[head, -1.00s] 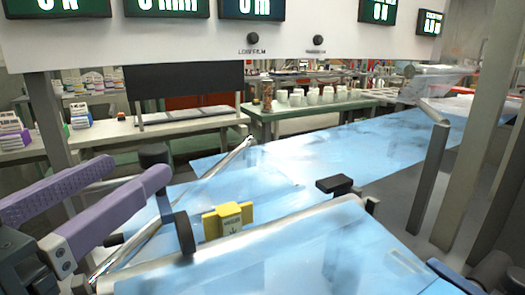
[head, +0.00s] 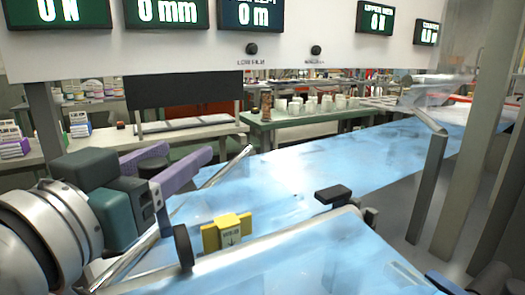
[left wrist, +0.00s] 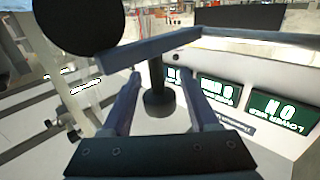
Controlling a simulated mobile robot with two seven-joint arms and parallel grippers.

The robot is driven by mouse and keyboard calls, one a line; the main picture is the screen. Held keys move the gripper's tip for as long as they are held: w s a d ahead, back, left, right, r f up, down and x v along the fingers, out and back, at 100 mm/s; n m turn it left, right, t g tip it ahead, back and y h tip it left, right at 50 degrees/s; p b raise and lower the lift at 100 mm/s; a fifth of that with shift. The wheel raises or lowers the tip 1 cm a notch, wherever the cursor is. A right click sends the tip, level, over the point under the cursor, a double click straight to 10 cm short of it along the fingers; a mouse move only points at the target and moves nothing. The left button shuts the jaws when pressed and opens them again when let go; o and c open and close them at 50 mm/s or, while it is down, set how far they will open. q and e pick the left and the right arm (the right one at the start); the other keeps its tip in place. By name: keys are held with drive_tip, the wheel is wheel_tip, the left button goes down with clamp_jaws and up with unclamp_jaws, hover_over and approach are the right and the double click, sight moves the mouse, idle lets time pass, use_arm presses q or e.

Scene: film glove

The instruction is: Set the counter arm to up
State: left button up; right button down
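The counter arm appears to be the lever with a black knob (head: 152,152) on a stem and a black wheel (head: 183,248) at the film. In the left wrist view, which is upside down, the knob (left wrist: 158,101) stands between my left gripper's fingers, the grey bar (left wrist: 150,50) crosses behind and the wheel (left wrist: 80,22) is at upper left. My left gripper (head: 190,150) is open, its purple fingers on either side of the knob; a gap shows beside it. It also shows in the left wrist view (left wrist: 157,78).
A yellow block (head: 228,232) with a down arrow sits by the wheel. Blue film (head: 310,165) stretches back to the right. A black-handled part (head: 333,194) stands over the roller. The display panel (head: 300,48) hangs above. A green bench (head: 262,116) stands behind.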

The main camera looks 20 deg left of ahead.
use_arm(q)
clamp_jaws()
idle(1.2)
